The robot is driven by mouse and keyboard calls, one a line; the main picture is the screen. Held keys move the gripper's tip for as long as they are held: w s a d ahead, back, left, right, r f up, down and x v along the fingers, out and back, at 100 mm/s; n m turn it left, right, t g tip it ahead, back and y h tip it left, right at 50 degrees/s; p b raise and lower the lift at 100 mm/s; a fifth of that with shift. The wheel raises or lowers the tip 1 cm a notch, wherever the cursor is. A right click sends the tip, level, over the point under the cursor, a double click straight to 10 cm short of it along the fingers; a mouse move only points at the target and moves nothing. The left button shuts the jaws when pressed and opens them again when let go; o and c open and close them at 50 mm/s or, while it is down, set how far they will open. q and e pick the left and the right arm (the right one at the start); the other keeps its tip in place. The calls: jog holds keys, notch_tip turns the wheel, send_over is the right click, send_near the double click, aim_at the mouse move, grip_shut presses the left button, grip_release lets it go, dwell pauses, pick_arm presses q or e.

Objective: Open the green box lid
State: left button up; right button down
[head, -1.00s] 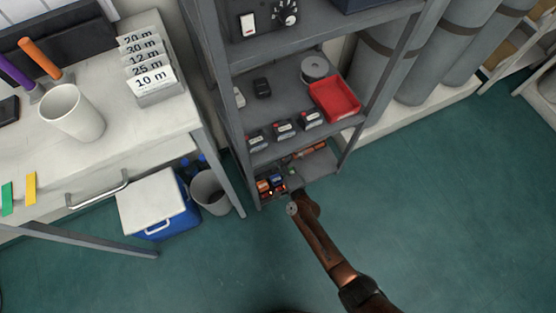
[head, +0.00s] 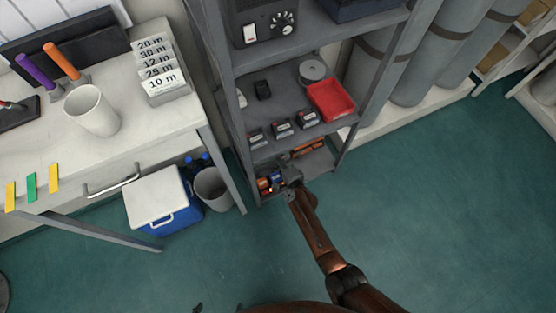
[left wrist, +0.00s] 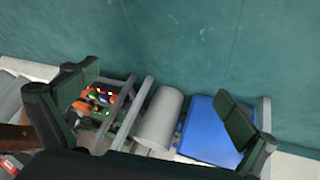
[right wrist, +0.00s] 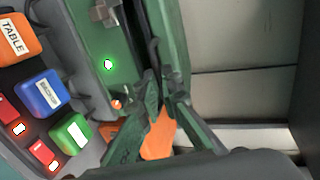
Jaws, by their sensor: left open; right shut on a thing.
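The green box (right wrist: 108,62) shows close up in the right wrist view, with a metal latch, a green light and an orange light. A second green panel (right wrist: 174,35), apparently its lid, stands beside it across a dark gap. My right gripper (right wrist: 166,100) is shut at the panel's near end; its fingers partly hide the contact. In the head view my right gripper (head: 290,172) reaches into the bottom shelf, where the box is mostly hidden. My left gripper (left wrist: 160,108) is open and empty above the floor; only its dark tips show at the head view's bottom edge.
The grey shelf (head: 345,140) has posts and upper boards close above. A bin (head: 212,188) and blue cooler (head: 180,218) stand left. Floor right is clear.

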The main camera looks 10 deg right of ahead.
pick_arm(q)
jog(key=s+a+r+g+y+p, duration=0.1)
jog(key=s+a+r+g+p, duration=0.4)
jog(key=s+r, duration=0.3)
jog(key=shift+r+y+p, duration=0.3)
jog(key=shift+r+p, duration=0.3)
jog(key=shift+r, duration=0.9)
pick_arm(e)
jog(key=shift+w+a+r, duration=0.25)
jog(key=shift+w+r, duration=0.55)
jog(key=shift+r, duration=1)
jog(key=shift+w+a+r, duration=0.2)
jog(key=shift+w+r, duration=0.6)
jog(key=shift+r, duration=0.95)
jog(key=shift+w+a+r, duration=0.25)
jog(key=shift+w+r, duration=0.55)
jog(key=shift+r, duration=1)
jog(key=c, duration=2.1)
grip_release()
pick_arm(q)
jog(key=shift+w, duration=0.1)
pick_arm(e)
jog(key=shift+s+a, duration=0.1)
jog(key=shift+s, duration=0.05)
